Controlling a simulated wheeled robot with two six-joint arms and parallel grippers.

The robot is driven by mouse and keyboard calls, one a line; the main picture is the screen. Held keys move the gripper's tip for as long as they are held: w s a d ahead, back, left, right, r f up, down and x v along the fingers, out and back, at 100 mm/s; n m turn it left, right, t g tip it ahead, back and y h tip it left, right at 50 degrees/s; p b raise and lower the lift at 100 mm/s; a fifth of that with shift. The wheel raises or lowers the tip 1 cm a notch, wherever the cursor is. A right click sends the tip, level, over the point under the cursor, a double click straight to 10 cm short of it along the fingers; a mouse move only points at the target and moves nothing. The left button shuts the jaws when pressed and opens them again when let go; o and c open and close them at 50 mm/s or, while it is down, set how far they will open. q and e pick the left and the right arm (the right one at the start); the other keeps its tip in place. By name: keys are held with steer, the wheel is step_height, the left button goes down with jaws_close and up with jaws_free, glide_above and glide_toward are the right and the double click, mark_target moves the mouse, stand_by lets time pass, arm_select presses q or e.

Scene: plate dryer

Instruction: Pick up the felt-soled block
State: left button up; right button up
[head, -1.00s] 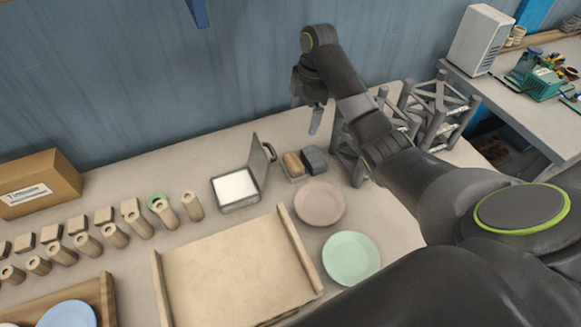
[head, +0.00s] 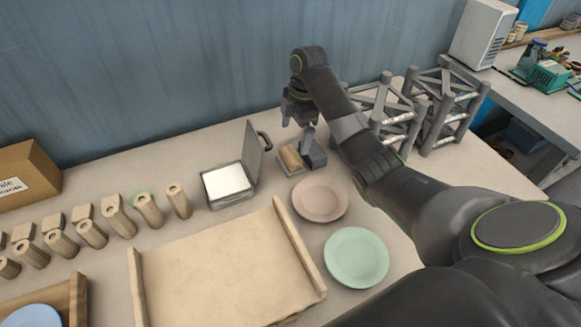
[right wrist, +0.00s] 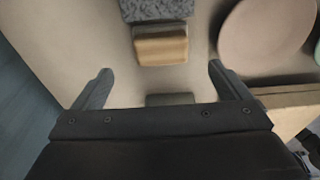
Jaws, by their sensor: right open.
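A tan wooden block (head: 290,158) sits on a small light base beside a dark grey block (head: 314,158). Both also show in the right wrist view, the tan block (right wrist: 160,45) and the speckled grey block (right wrist: 157,10) at the top edge. I cannot tell which has the felt sole, as the undersides are hidden. My right gripper (head: 298,122) is open and empty, pointing down above the blocks. In the right wrist view, the tan block lies ahead of and between its spread fingertips (right wrist: 160,72). My left gripper is not in view.
An open metal case (head: 229,184) with a white pad stands left of the blocks, its lid upright. A pink plate (head: 320,199) and a green plate (head: 356,257) lie nearer me. Grey lattice racks (head: 440,108) stand right. Several wooden posts (head: 150,210) stand left.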

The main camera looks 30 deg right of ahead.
mark_target(290, 154)
steer(key=shift+s+a+f+b, duration=0.15)
steer(key=shift+f+b, duration=0.3)
steer(key=shift+f, duration=0.25)
steer(key=shift+w+a+f+b, duration=0.1)
steer(key=shift+f+b, duration=0.35)
steer(key=shift+f, duration=0.25)
steer(key=f, duration=0.3)
steer(key=shift+a+f+p, duration=0.3)
steer(key=shift+a+p, duration=0.05)
steer(key=c, duration=1.1)
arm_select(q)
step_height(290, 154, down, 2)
arm_select(e)
steer(key=shift+r, duration=0.15)
steer(key=shift+r, duration=0.25)
step_height(290, 154, up, 2)
steer(key=shift+r, duration=0.15)
arm_select(q)
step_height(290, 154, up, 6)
steer(key=p, duration=0.6)
arm_select(e)
step_height(290, 154, up, 7)
